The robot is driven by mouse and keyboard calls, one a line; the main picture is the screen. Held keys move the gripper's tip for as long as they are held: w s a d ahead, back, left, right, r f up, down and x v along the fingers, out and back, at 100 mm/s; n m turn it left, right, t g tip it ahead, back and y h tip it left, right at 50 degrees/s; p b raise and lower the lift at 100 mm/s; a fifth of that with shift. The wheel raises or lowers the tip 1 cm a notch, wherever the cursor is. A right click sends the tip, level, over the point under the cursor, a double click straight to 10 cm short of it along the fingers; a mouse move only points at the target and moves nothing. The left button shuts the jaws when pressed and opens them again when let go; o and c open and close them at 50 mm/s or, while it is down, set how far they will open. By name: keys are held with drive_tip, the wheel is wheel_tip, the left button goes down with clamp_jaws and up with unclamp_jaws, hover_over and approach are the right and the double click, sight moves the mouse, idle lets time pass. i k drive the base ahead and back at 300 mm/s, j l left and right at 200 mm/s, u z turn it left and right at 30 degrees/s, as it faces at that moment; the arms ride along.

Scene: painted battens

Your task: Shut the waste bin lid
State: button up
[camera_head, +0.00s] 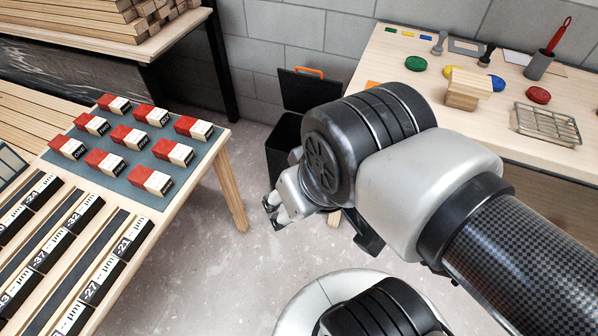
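The black waste bin (280,150) stands on the floor by the grey block wall, between the two tables. Its lid (305,92) is raised open and leans back towards the wall. An orange handle (309,71) sits on the lid's upper edge. My gripper (273,212) is in front of and below the bin in the picture, with its fingers pointing down and left. It appears apart from the lid and holds nothing that I can see. The finger gap is too small to judge. My arm hides the bin's right side and part of its opening.
The left table (146,222) carries red-and-white blocks on a grey mat (150,190) and labelled black-and-white blocks. The right bench (386,62) holds coloured discs, a wire rack (546,124) and a brush in a cup (539,65). Floor (215,265) is clear between them.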

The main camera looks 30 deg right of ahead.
sight(301, 92)
drive_tip(key=i+z, duration=0.1)
drive_tip(key=z, duration=0.7)
drive_tip(key=i+j+z, duration=0.25)
drive_tip(key=i, duration=0.25)
drive_tip(key=i+j+z, duration=0.25)
drive_tip(key=i, duration=0.25)
drive_tip(key=i+j+z, duration=0.3)
drive_tip(key=i, duration=0.2)
